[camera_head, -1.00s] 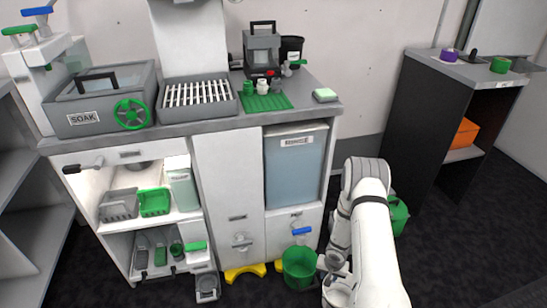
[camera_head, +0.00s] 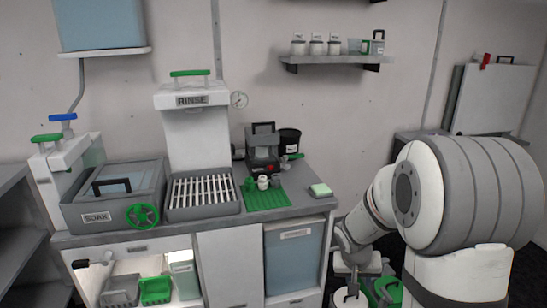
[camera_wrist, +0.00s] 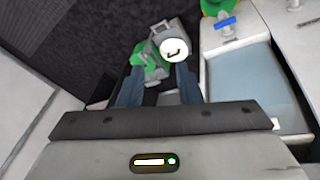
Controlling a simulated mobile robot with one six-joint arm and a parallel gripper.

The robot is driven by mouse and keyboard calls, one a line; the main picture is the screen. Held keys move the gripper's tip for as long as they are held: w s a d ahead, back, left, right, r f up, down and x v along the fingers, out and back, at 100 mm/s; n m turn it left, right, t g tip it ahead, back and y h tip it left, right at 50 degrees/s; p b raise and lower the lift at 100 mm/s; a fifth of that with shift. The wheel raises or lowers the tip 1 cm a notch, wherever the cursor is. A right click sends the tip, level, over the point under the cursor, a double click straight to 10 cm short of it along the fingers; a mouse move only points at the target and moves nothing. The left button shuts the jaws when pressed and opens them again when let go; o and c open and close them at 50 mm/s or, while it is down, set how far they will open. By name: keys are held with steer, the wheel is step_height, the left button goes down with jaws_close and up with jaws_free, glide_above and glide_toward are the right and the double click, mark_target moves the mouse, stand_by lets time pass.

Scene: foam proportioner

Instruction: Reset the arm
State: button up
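My gripper (camera_wrist: 158,88) shows in the wrist view with its two dark fingers apart and nothing clearly held between them. It points down toward the dark floor. In the head view my white and grey arm is raised large at the right, with a big rounded joint near the camera. Its far end hangs to the right of the counter cabinet (camera_head: 229,262). The fingers cannot be made out there.
The counter holds the SOAK basin (camera_head: 95,215), a slatted rack (camera_head: 201,191), a green mat (camera_head: 265,198) and a sponge (camera_head: 320,190). A wall shelf (camera_head: 335,60) carries small jars. A green container (camera_head: 384,290) sits low beneath my arm.

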steer(key=s+a+r+n+y+p, duration=0.1)
steer(key=s+a+r+p, duration=0.2)
steer(key=s+r, duration=0.7)
steer(key=s+a+r+n+y+p, duration=0.1)
steer(key=s+a+r+p, duration=0.3)
steer(key=s+r, duration=0.6)
steer(key=shift+r+n+y+p, duration=0.3)
steer(key=shift+r+y+p, duration=0.15)
steer(key=shift+r, duration=0.3)
steer(key=shift+s+a, duration=0.1)
steer(key=shift+a, duration=0.05)
